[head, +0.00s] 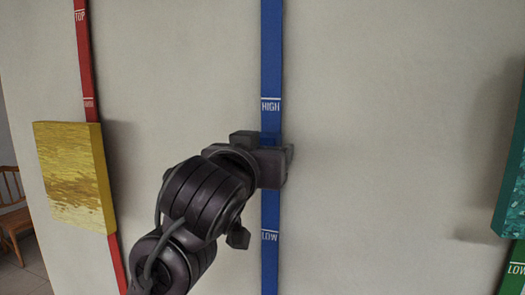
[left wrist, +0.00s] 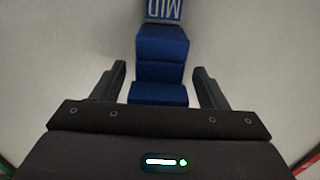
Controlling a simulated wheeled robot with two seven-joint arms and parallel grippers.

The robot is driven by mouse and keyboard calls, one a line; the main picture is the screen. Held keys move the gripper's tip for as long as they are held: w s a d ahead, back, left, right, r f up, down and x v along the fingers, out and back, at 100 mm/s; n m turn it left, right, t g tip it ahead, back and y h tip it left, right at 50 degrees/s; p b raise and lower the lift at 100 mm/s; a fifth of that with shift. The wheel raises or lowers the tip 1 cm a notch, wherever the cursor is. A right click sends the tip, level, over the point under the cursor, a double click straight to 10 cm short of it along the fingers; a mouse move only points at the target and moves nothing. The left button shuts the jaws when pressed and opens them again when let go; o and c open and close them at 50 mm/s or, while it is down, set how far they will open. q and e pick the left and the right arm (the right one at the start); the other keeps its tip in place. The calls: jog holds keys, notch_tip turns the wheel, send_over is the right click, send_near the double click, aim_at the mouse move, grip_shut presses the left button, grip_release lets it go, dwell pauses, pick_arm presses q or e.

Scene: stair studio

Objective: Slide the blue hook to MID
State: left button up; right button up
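The blue rail (head: 271,60) runs vertically up the wall in the head view, with HIGH and LOW labels showing. The stretch between them is mostly hidden behind my left gripper (head: 268,160). In the left wrist view the blue hook (left wrist: 160,50) is a stepped blue block between the two fingers of my left gripper (left wrist: 160,85). The fingers are open, with a narrow gap on each side of the hook. The MID label (left wrist: 163,9) shows upside down at the top of that view, just beyond the hook. My right gripper is not in view.
A red rail (head: 86,60) with a yellow textured panel (head: 75,175) is on the left. A green panel (head: 515,190) above a green rail (head: 514,270) is at the right edge. A wooden chair (head: 12,205) stands at far left.

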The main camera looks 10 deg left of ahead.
pick_arm(q)
jog(key=shift+s, duration=0.1)
jog(key=s+a+b, duration=0.1)
jog(key=s+b, duration=0.2)
jog(key=s, duration=0.4)
jog(key=shift+s+a, duration=0.2)
jog(key=shift+a, duration=0.05)
